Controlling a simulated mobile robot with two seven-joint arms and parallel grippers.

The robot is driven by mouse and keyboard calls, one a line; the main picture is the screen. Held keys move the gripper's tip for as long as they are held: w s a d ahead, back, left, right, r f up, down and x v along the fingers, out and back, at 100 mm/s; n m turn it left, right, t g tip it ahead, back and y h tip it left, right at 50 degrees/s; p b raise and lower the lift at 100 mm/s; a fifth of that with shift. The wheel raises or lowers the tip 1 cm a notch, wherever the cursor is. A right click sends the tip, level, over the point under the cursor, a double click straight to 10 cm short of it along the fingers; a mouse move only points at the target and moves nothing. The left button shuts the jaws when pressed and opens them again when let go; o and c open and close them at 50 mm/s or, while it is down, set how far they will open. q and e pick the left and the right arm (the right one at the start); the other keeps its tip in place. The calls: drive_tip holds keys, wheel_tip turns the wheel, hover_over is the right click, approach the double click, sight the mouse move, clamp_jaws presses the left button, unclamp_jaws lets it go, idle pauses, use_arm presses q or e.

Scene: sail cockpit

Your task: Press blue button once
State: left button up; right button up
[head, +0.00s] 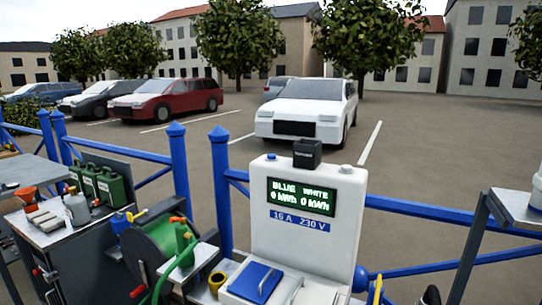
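A white power pedestal (345,215) stands in the lower middle of the head view. Its dark display (301,197) reads "BLUE WHITE" with "0 kWh 0 kWh" in green. A small blue button-like knob (271,156) sits on the pedestal's top at the left. A similar pale knob (345,168) sits on the top at the right. A blue flap (255,283) covers part of the pedestal's lower front. Neither of my grippers is in view, and nothing touches the blue knob.
A black box (307,153) stands on the pedestal's top between the knobs. A green hose reel (160,250) and a bench with green cans (112,188) are at the left. A blue railing (420,208) runs behind. A grey shelf (515,212) is at the right.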

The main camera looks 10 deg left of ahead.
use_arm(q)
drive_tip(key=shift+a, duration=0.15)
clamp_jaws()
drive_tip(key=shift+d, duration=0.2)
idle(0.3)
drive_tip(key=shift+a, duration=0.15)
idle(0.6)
